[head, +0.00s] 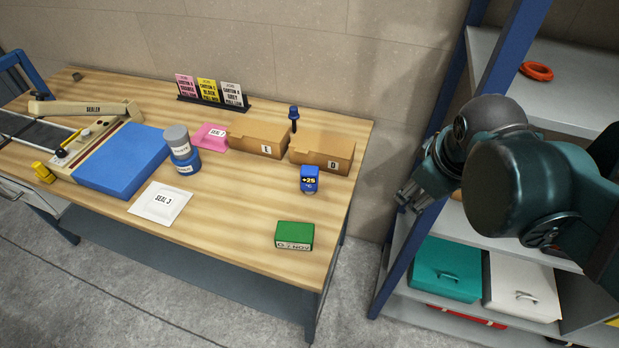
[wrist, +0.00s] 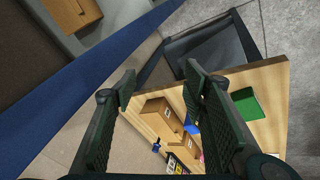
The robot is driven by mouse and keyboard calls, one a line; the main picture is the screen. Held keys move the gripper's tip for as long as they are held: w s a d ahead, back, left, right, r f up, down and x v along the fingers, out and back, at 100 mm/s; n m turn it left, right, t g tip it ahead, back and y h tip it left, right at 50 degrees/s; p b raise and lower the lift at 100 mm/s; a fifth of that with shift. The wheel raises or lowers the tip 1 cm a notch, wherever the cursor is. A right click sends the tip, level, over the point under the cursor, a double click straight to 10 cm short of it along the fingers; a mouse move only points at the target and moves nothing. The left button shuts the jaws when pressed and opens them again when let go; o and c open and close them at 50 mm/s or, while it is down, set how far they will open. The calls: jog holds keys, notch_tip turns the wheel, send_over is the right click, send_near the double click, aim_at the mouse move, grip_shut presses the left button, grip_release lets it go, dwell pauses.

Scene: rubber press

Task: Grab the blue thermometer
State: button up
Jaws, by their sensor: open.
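The blue thermometer (head: 310,180) is a small upright blue block with a "+25 °C" display. It stands on the wooden table (head: 235,260), in front of the cardboard box marked D. My gripper (head: 405,200) is open and empty, in the air to the right of the table edge and apart from the thermometer. In the wrist view my gripper (wrist: 160,88) has its two fingers wide apart. A blue patch, likely the thermometer (wrist: 191,127), shows there beside the right finger, partly hidden by it.
Cardboard boxes E (head: 258,138) and D (head: 322,152) stand behind the thermometer, with a dark blue-handled tool (head: 293,117) behind them. A green block (head: 294,235) stands in front. A shelf with a blue post (head: 425,150) stands near my arm.

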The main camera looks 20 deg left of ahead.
jog(key=w+a+n+g+p, duration=0.1)
jog(key=w+a+n+p, duration=0.2)
jog(key=a, duration=0.4)
jog(key=n+g+p, duration=0.4)
jog(key=n+p, duration=0.1)
jog(key=p, duration=0.4)
send_near(311, 170)
jog(key=shift+y, duration=0.3)
jog(key=f, duration=0.6)
jog(key=shift+d+f, duration=0.25)
jog(key=shift+d, duration=0.1)
jog(key=shift+a+f+p, duration=0.3)
jog(key=shift+a+f, duration=0.3)
jog(key=shift+s+a+f, duration=0.1)
jog(key=shift+f, duration=1.15)
jog(key=shift+f, duration=0.1)
jog(key=shift+a+f, duration=0.1)
jog(key=shift+f, duration=1.15)
jog(key=shift+a+f, duration=0.15)
jog(key=shift+f, duration=1.1)
